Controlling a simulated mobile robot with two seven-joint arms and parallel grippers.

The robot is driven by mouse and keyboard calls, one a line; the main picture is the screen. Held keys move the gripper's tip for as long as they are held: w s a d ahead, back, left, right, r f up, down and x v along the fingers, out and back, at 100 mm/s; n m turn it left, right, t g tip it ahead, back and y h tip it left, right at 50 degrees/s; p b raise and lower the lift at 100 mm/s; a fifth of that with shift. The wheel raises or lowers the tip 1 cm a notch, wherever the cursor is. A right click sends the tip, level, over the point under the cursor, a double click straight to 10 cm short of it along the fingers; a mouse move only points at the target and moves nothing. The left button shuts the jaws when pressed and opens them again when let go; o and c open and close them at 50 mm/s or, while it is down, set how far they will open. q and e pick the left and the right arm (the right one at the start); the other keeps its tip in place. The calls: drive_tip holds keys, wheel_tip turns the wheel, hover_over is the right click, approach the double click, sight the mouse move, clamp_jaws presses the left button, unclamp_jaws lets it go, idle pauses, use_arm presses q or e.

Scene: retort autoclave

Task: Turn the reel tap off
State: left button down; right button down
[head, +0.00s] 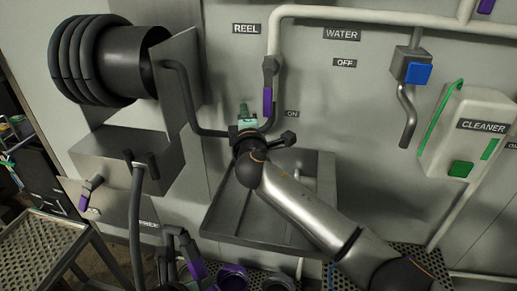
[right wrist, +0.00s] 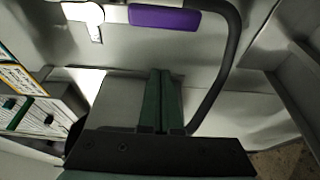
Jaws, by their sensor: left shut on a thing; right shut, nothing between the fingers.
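The reel tap has a purple lever (head: 267,101) that hangs straight down along the pipe, its lower end near the ON label (head: 292,113). The OFF label (head: 344,63) is level with its pivot, to the right. My right gripper (head: 244,109), with green fingers, is shut and empty just left of the lever's lower end, apart from it in the picture. In the right wrist view its fingers (right wrist: 160,98) are together, and the purple lever (right wrist: 165,18) lies beyond them. I cannot make out my left gripper's fingers among dark and purple parts at the lower left.
A hose reel (head: 115,60) is at the upper left, with a dark hose curving towards the tap. A steel basin (head: 320,195) lies beneath my right arm. A blue-button water dispenser (head: 415,72) and a cleaner box (head: 478,135) are on the right wall. Wall below OFF is clear.

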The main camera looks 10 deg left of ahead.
drive_tip(key=shift+w+d, duration=0.7)
drive_tip(key=shift+w, duration=0.3)
drive_tip(key=shift+w+d, duration=0.65)
drive_tip(key=shift+w, duration=0.3)
